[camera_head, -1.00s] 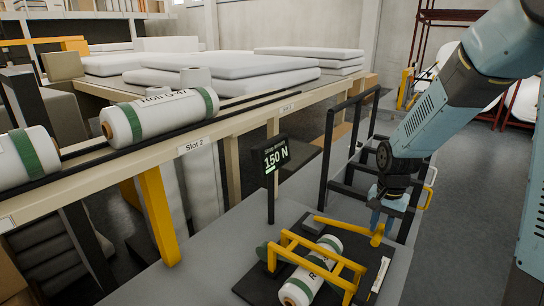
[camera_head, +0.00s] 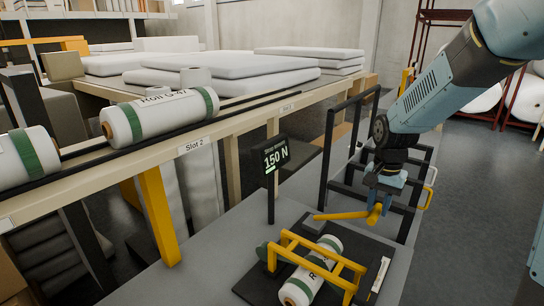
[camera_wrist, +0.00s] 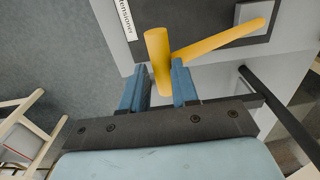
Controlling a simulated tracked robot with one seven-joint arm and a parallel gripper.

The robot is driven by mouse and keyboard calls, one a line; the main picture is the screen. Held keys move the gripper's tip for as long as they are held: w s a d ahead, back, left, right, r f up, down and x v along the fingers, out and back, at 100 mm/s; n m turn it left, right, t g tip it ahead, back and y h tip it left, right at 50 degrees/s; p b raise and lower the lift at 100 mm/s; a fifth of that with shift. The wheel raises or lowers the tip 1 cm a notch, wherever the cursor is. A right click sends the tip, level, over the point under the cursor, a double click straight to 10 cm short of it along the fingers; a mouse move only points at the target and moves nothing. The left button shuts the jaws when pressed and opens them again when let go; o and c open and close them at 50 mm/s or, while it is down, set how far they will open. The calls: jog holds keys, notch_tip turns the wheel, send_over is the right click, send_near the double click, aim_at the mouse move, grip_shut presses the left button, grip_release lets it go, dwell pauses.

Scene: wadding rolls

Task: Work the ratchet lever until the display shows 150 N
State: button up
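The strap tension display (camera_head: 276,157) reads "150 N" on a dark post above the bench. The yellow ratchet lever (camera_head: 342,215) extends to the right from behind the strap frame, roughly level, with a crosswise handle (camera_head: 374,214) at its end. My gripper (camera_head: 379,200) is at that handle from above. A white roll with green bands (camera_head: 330,245) lies under the yellow frame (camera_head: 318,259) on the black tensioner base.
A rack rail labelled "Slot 2" (camera_head: 194,146) at the left bears two more white rolls. The grey floor at the right is clear.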

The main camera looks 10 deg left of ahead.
jog(key=shift+w+a+r, duration=0.1)
jog(key=shift+a+r, duration=0.1)
jog(key=shift+r, duration=0.45)
jog(key=shift+w+a+r, duration=0.1)
jog(key=shift+a+r, duration=0.1)
jog(key=shift+r, duration=0.5)
jog(key=shift+a+r, duration=0.2)
jog(key=shift+r, duration=0.45)
notch_tip(320, 180, up, 6)
jog(key=shift+f, duration=0.1)
jog(key=s+d+r+n+t, duration=0.2)
jog(key=s+d, duration=0.4)
jog(key=s, duration=0.5)
jog(key=s+d+r+n+t, duration=0.2)
jog(key=s+d+r, duration=0.3)
jog(key=s, duration=0.5)
jog(key=shift+s+d+r+t, duration=0.2)
jog(key=shift+s+d+t, duration=0.15)
jog(key=shift+d+t, duration=0.4)
